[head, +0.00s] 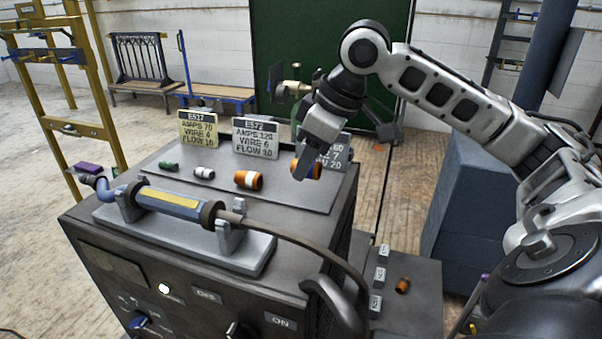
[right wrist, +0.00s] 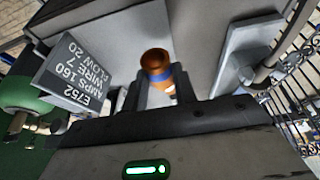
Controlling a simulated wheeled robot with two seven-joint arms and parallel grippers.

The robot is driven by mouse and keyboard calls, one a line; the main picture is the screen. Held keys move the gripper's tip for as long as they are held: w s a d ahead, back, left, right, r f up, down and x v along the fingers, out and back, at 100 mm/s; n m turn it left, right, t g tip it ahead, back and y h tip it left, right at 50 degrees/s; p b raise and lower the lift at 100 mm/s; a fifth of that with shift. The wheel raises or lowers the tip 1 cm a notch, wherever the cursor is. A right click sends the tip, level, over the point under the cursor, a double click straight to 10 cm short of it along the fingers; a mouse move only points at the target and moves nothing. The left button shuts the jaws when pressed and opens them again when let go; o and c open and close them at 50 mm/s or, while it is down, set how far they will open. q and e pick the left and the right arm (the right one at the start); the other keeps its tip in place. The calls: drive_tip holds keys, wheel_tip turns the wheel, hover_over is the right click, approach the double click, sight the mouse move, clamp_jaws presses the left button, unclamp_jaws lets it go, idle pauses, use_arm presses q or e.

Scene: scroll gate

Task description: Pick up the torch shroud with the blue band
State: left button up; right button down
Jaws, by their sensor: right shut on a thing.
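The copper torch shroud with the blue band (right wrist: 155,62) is between the fingers of my right gripper (right wrist: 165,88) in the right wrist view. The blue band shows near the fingers. In the head view my right gripper (head: 306,172) points down at the right end of the machine top and is shut on this shroud, whose orange edge (head: 295,166) shows beside a finger. Most of it is hidden there, and I cannot tell whether it touches the top. My left gripper is not in view.
A white-banded copper shroud (head: 248,180), a small white-banded piece (head: 204,173) and a green piece (head: 169,166) lie left of my gripper. Label cards (head: 255,137) stand behind. The torch (head: 168,202) rests on its stand in front. Another copper piece (head: 402,286) lies on the lower shelf.

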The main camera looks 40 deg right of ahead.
sight(318, 164)
drive_tip(key=s+r, duration=0.1)
drive_tip(key=s+d+r+b, duration=0.1)
drive_tip(key=s+r, duration=0.1)
drive_tip(key=shift+r, duration=0.2)
use_arm(q)
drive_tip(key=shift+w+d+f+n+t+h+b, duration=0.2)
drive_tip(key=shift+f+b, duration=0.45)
drive_tip(key=shift+b, duration=1.1)
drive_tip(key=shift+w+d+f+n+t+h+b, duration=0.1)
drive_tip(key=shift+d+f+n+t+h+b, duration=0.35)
drive_tip(key=shift+b, duration=1.25)
use_arm(e)
drive_tip(key=s+d+r, duration=0.2)
drive_tip(key=s+r, duration=0.3)
drive_tip(key=s, duration=0.4)
drive_tip(key=shift+d, duration=0.4)
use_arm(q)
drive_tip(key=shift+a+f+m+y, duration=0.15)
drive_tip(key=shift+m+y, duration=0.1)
use_arm(e)
drive_tip(key=shift+s, duration=0.1)
